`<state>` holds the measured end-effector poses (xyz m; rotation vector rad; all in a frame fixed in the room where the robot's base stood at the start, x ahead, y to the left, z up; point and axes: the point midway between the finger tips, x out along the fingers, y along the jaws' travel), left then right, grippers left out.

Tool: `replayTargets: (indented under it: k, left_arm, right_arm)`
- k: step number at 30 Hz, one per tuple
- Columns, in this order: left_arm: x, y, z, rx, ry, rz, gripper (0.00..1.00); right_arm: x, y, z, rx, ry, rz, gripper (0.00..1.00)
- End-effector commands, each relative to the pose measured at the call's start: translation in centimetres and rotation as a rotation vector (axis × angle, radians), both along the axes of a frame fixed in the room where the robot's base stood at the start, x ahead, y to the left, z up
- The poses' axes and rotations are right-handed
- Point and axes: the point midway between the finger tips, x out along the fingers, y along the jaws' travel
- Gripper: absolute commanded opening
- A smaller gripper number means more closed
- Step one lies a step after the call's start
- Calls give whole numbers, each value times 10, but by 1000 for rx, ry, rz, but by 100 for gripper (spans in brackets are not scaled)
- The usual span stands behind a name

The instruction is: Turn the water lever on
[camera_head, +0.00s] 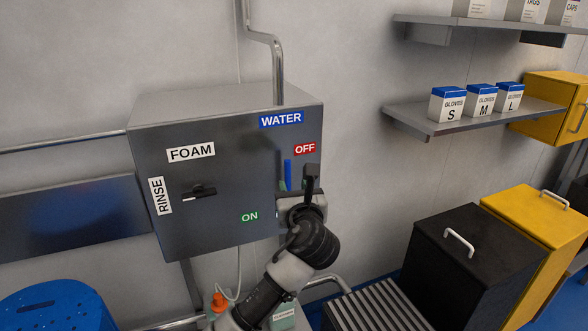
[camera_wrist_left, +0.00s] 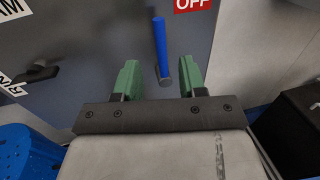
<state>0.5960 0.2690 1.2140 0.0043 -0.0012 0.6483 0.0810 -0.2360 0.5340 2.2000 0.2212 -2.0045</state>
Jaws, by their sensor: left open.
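The blue water lever (camera_head: 288,174) stands upright on the right part of the grey control box, beside the red OFF label (camera_head: 305,148) and below the blue WATER label (camera_head: 281,120). The green ON label (camera_head: 249,217) is lower left of it. My left gripper (camera_head: 294,186) is in front of the box at the lever and partly hides its lower end. In the left wrist view, the green fingers (camera_wrist_left: 161,72) are open, and the lever (camera_wrist_left: 160,45) with its dark pivot shows between them, with space on both sides. My right gripper is not in view.
The grey box (camera_head: 225,130) also carries a black knob (camera_head: 199,192) with FOAM and RINSE labels. A pipe (camera_head: 277,60) rises from its top. A shelf (camera_head: 480,118) with glove boxes is at right. Black (camera_head: 462,262) and yellow (camera_head: 540,245) bins stand below, and a blue stool (camera_head: 60,305) lower left.

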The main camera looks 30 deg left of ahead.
Motion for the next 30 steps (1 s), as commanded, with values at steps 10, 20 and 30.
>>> replayTargets:
  k: [10, 20, 30]
  left_arm:
    - [53, 40, 2, -3, 1, 0, 41]
    - [70, 53, 0, -4, -1, -1, 41]
    - [70, 53, -1, -4, -1, -2, 21]
  right_arm:
    - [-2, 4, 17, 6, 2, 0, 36]
    - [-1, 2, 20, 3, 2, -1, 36]
    - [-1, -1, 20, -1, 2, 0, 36]
